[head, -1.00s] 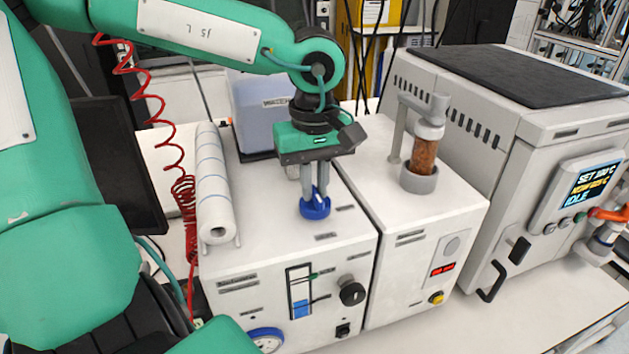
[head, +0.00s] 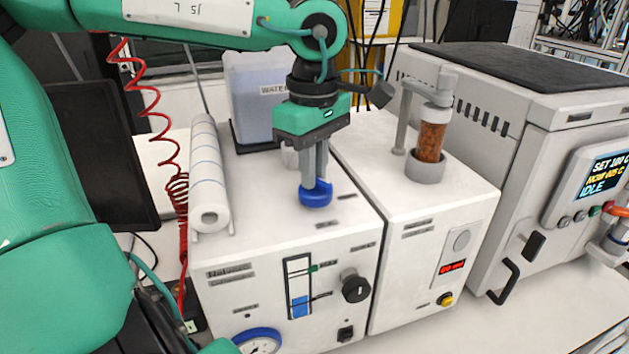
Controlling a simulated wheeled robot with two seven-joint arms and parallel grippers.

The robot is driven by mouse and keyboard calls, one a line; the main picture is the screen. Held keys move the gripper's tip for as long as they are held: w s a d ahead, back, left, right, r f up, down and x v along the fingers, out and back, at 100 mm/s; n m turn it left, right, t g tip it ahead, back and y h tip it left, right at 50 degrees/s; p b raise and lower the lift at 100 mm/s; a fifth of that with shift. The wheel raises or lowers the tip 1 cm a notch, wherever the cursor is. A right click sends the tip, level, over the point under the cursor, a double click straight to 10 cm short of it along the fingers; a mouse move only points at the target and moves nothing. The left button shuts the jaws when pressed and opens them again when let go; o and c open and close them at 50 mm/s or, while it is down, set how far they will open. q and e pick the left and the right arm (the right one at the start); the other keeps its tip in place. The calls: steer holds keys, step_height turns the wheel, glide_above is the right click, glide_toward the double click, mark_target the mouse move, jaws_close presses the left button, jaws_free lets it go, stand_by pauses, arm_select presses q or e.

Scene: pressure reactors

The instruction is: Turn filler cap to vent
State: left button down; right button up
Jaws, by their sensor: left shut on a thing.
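The blue filler cap (head: 316,197) sits on top of the left white unit (head: 262,225), behind its front edge. My left gripper (head: 317,183) points straight down over the cap, its two grey fingers shut on it. The fingers hide part of the cap's top. My right gripper is not in view.
A white paper roll (head: 208,180) lies left of the cap. A water tank (head: 254,100) stands behind. A second white unit (head: 418,205) with a brown-filled column (head: 430,142) is to the right, then a large oven-like unit (head: 530,130). A red coiled hose (head: 163,135) hangs left.

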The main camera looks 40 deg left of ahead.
arm_select(q)
steer(key=n+b, duration=0.2)
steer(key=n, duration=0.1)
steer(key=shift+f+n, duration=0.15)
steer(key=shift+n, duration=0.25)
steer(key=n+b, duration=0.2)
steer(key=n, duration=0.1)
steer(key=n+b, duration=0.1)
steer(key=n, duration=0.2)
steer(key=shift+s+b, duration=0.1)
steer(key=shift+b, duration=0.2)
steer(key=shift+r+n+b, duration=0.2)
steer(key=shift+n+b, duration=0.1)
steer(key=shift+n, duration=0.6)
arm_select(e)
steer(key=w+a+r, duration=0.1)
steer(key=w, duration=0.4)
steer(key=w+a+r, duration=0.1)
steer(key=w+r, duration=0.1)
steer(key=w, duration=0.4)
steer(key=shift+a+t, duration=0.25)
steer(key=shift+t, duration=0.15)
arm_select(q)
steer(key=c, duration=1.4)
jaws_free()
steer(key=shift+c, duration=0.2)
